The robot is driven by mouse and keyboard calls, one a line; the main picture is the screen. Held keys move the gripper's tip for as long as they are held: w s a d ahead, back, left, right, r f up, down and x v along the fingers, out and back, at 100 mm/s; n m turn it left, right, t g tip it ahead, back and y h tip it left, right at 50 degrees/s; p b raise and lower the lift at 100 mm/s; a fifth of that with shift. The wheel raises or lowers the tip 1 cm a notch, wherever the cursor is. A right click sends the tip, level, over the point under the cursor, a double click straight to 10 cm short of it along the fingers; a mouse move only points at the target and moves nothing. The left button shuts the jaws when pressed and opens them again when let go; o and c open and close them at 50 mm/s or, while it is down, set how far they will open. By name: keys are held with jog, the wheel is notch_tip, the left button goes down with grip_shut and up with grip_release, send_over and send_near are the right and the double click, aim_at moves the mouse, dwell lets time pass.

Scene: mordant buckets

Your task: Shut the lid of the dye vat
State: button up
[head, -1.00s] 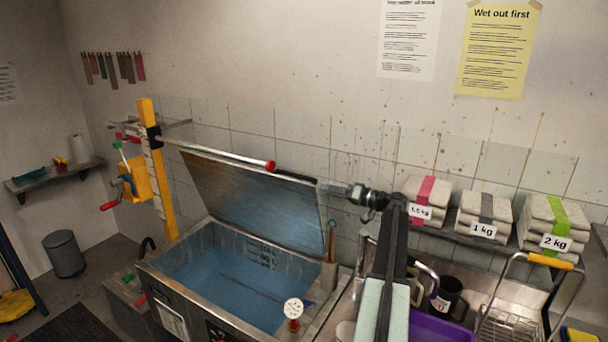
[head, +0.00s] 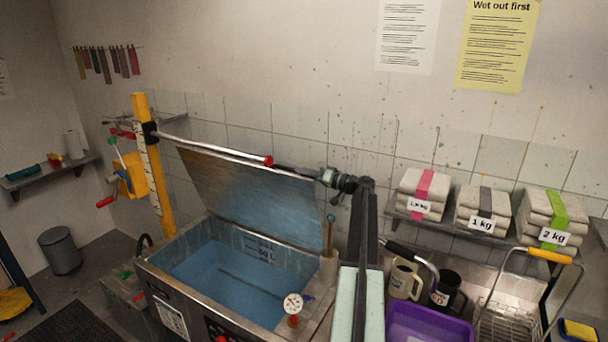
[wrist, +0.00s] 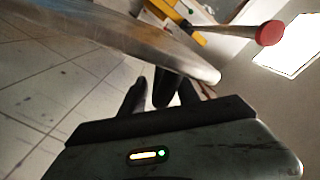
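The dye vat (head: 165,268) stands left of centre in the head view, with blue liquid inside. Its metal lid (head: 245,195) is raised, tilted back toward the tiled wall and hinged at the vat's back edge. My gripper (head: 284,171) is at the top edge of the lid, near its right corner; its tips are partly hidden there. In the wrist view the lid (wrist: 110,38) crosses the top left, and the dark fingers of my gripper (wrist: 151,78) reach close to its edge.
A rod with a red end (head: 268,161) extends from the yellow post (head: 152,175) just above the lid. A gauge (head: 293,304) and a brush in a holder (head: 328,268) stand at the vat's right rim. Mugs (head: 404,279) and a purple tub (head: 430,325) are farther right.

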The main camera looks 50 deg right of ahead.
jog(key=shift+w, duration=0.3)
jog(key=shift+a, duration=0.1)
jog(key=shift+s+a+r, duration=0.1)
grip_shut()
dwell(1.0)
